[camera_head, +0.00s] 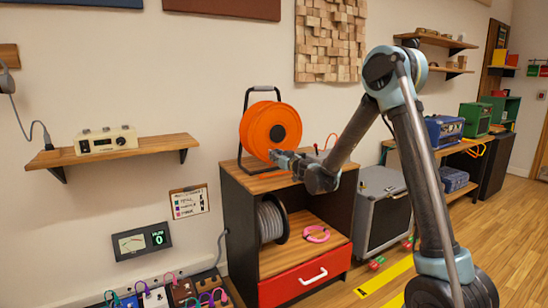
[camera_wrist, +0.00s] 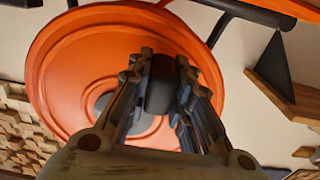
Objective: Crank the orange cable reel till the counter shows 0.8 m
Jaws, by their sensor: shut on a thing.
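The orange cable reel (camera_head: 262,127) stands in its dark frame on top of the wooden cabinet. My gripper (camera_head: 276,155) reaches it from the right, at the lower right of its face. In the wrist view the orange reel (camera_wrist: 110,60) fills much of the picture. There my gripper (camera_wrist: 162,95) is shut on a dark crank handle (camera_wrist: 161,88) in front of the reel's disc. The counter (camera_head: 142,241) on the wall at the lower left has a needle dial and a green digit that looks like 0.
The cabinet (camera_head: 238,175) holds a grey cable spool (camera_head: 271,221) and a pink coil (camera_head: 317,234) above a red drawer (camera_head: 303,283). A wall shelf (camera_head: 115,149) with a cream box is at left. A speaker cabinet (camera_head: 381,218) stands at right. Wooden floor is open at far right.

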